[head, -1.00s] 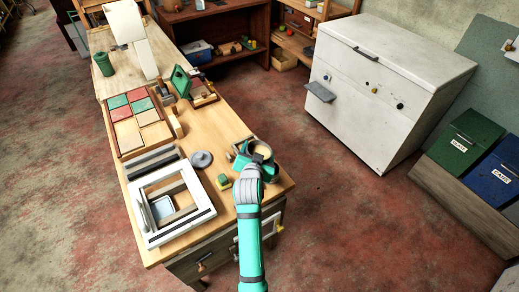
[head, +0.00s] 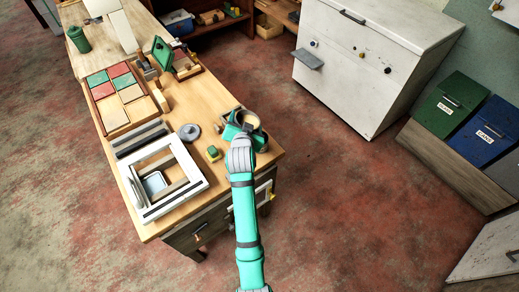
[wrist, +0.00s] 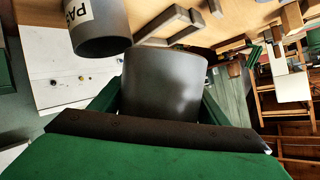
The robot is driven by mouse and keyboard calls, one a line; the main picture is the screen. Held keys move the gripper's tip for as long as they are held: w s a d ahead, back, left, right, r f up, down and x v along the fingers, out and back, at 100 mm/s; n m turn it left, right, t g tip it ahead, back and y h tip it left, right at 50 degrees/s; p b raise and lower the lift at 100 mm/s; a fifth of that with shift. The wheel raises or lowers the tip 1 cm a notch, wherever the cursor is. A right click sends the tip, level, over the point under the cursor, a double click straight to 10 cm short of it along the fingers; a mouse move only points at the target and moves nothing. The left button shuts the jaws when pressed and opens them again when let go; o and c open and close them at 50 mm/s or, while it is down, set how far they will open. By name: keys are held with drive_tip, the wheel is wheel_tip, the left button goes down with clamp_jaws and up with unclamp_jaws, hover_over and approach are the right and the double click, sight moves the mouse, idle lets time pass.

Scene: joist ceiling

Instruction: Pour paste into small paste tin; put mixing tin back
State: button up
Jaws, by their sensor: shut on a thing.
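My gripper (wrist: 163,98) is shut on a plain dark grey tin (wrist: 165,78), which shows between the green fingers in the wrist view. A second grey tin (wrist: 98,32) with a white label starting "PA" is close by at the upper left of that view. The wrist view is turned over, so I cannot tell how far the held tin tilts. In the head view my gripper (head: 243,130) is over the right front corner of the workbench (head: 190,98). It and my arm hide most of the tins there. I cannot see paste flowing.
A grey round lid (head: 190,132) and a green and yellow block (head: 213,153) lie left of my gripper. The floor to the right is clear.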

drive_tip(key=shift+a, duration=0.1)
drive_tip(key=shift+m, duration=0.3)
drive_tip(key=shift+y, duration=0.3)
drive_tip(key=shift+a+r+m, duration=0.1)
drive_tip(key=shift+m, duration=0.2)
drive_tip(key=shift+y, duration=0.3)
drive_tip(key=shift+a+m, duration=0.1)
drive_tip(key=shift+m, duration=0.3)
idle(0.5)
drive_tip(key=shift+y, duration=0.3)
drive_tip(key=shift+m, duration=0.3)
idle(0.6)
